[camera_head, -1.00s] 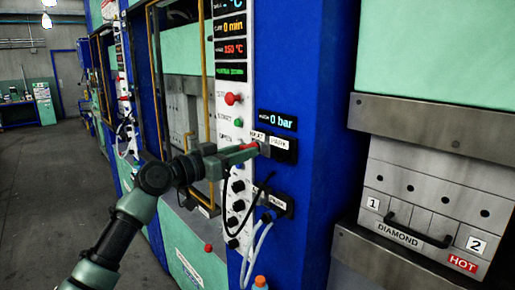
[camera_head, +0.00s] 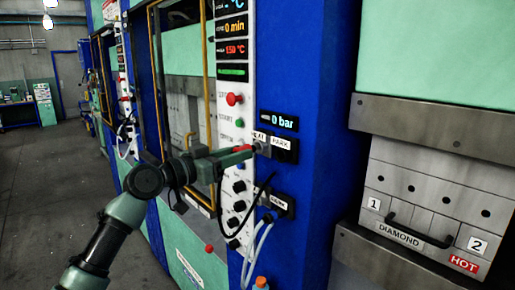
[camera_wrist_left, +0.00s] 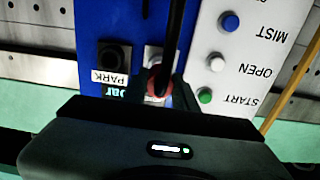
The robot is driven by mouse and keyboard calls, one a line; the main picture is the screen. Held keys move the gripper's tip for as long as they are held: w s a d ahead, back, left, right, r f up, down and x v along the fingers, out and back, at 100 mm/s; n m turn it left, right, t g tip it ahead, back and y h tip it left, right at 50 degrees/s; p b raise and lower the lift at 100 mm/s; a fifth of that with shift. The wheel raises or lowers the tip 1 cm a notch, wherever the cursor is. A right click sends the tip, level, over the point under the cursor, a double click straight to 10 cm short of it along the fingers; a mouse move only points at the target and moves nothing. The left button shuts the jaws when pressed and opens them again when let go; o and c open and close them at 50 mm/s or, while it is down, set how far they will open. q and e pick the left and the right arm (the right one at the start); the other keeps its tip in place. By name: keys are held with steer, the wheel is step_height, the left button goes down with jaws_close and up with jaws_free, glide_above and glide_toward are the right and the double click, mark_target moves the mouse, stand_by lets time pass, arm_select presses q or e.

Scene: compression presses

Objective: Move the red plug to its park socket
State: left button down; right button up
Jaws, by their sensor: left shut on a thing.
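The red plug (camera_head: 241,149) sits between the fingers of my left gripper (camera_head: 250,150), in front of the HEAT side of the socket block. In the left wrist view my left gripper (camera_wrist_left: 160,92) is shut on the red plug (camera_wrist_left: 157,88), and a black cable (camera_wrist_left: 175,35) runs up from it. I cannot tell whether the plug is in the HEAT socket. The park socket (camera_head: 284,155) is to its right, dark and empty. In the upside-down wrist view the park socket (camera_wrist_left: 113,56) is left of the plug, above its PARK label. My right gripper is out of view.
The white control panel (camera_head: 232,190) with buttons and knobs is close beside the gripper. A lower socket block (camera_head: 282,204) has hoses and a cable hanging from it. A blue press column (camera_head: 325,120) stands to the right. The floor at left is clear.

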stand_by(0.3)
arm_select(q)
steer(key=shift+b+v, duration=0.55)
steer(key=shift+v, duration=1.5)
steer(key=shift+r, duration=0.1)
steer(key=s+d+m, duration=0.3)
steer(key=s+m, duration=0.3)
steer(key=s, duration=0.1)
steer(key=shift+s+d, duration=0.15)
steer(key=shift+s, duration=0.1)
steer(key=shift+p+x, duration=0.5)
steer(key=shift+x, duration=2.4)
steer(key=shift+x, duration=1.45)
